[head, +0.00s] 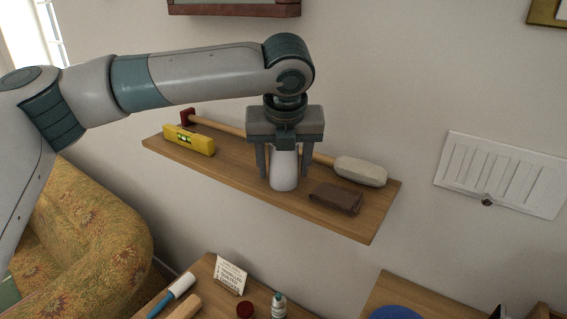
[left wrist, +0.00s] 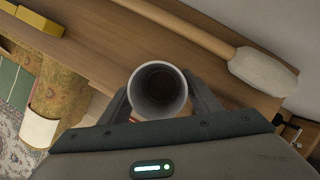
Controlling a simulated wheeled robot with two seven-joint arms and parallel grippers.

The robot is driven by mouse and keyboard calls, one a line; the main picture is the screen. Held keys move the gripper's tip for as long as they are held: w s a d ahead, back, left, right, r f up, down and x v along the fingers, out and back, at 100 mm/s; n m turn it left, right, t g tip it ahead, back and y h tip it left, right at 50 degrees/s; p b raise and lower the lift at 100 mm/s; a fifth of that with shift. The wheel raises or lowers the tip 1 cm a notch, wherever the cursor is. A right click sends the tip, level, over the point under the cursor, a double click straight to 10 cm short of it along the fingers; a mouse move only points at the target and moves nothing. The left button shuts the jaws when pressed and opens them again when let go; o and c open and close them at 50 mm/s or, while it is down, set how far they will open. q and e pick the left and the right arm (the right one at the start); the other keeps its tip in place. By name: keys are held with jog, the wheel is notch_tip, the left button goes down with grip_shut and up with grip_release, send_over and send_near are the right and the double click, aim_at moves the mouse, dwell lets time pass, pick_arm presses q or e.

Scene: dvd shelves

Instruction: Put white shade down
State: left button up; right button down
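The white shade (head: 284,171), a hollow white cylinder, stands upright at the wooden wall shelf (head: 225,174). Its lower end is at or just above the shelf top; I cannot tell which. My left gripper (head: 284,166) points down with one finger on each side of the shade and appears shut on it. In the left wrist view the shade's round open rim (left wrist: 134,88) faces the camera, and both fingers run in behind it. My right gripper is not in view.
On the shelf are a yellow level (head: 189,140), a mallet (head: 360,171) lying behind the shade, and a brown wallet (head: 336,198) to its right. A white vent panel (head: 500,172) is on the wall. Below are a patterned armchair (head: 90,225) and cluttered tables.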

pick_arm(q)
jog(key=shift+o, duration=0.2)
jog(key=shift+s+r, duration=0.2)
jog(key=shift+r, duration=0.35)
jog(key=b+v, duration=0.2)
jog(key=v, duration=0.9)
jog(key=shift+b, duration=0.4)
